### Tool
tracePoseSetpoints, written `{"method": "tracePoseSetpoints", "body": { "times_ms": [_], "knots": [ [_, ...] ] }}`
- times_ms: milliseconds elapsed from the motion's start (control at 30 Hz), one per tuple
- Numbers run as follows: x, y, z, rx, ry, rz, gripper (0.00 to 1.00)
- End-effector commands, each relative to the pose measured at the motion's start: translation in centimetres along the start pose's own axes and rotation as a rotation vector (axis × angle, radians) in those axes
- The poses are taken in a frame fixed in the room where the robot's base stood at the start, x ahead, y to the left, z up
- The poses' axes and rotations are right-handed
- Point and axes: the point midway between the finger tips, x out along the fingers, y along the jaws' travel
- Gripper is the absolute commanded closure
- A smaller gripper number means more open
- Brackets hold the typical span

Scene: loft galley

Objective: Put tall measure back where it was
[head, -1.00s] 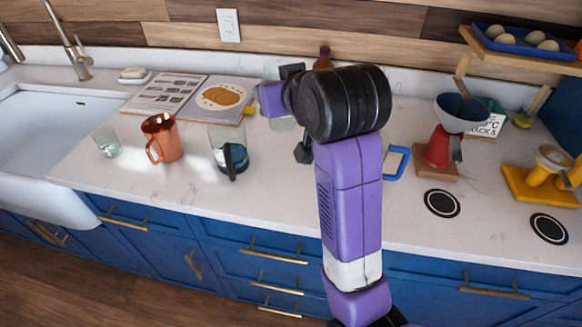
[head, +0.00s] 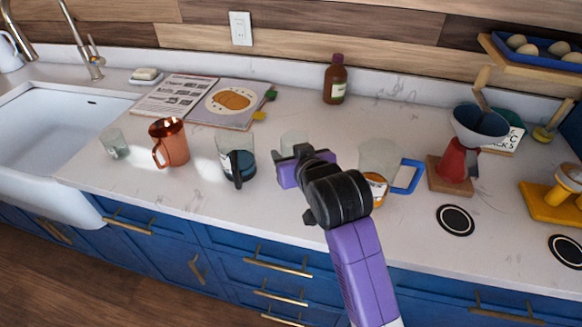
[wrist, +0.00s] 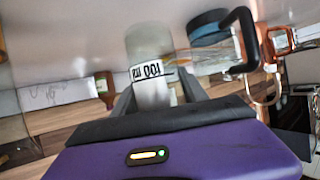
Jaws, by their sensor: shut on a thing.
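The tall measure is a clear cylinder with a white label marked 100. In the wrist view the tall measure (wrist: 148,45) stands between the two fingers of my gripper (wrist: 160,95), which is shut on it. In the head view only the pale upper part of the measure (head: 294,139) shows behind my gripper (head: 298,158); its lower part is hidden by the gripper. The measure is over the counter between two jugs. I cannot tell whether its base touches the counter.
A jug with dark blue liquid (head: 238,160) is close on the left, and a clear jug with a blue handle (head: 408,177) is on the right. A copper mug (head: 172,143) and a small glass (head: 115,144) stand further left. A brown bottle (head: 334,82) stands behind. Counter behind the gripper is clear.

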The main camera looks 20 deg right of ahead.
Motion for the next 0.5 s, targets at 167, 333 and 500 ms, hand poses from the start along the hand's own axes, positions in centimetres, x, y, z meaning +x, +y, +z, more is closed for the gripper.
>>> {"method": "tracePoseSetpoints", "body": {
  "times_ms": [167, 333, 500],
  "knots": [
    [0.7, 0.0, 1.6, 0.000, -0.002, 0.000, 1.00],
    [1.7, 0.1, 3.6, 0.000, -0.002, 0.001, 1.00],
    [2.0, 0.1, 4.1, 0.001, 0.002, 0.001, 1.00]
  ]
}}
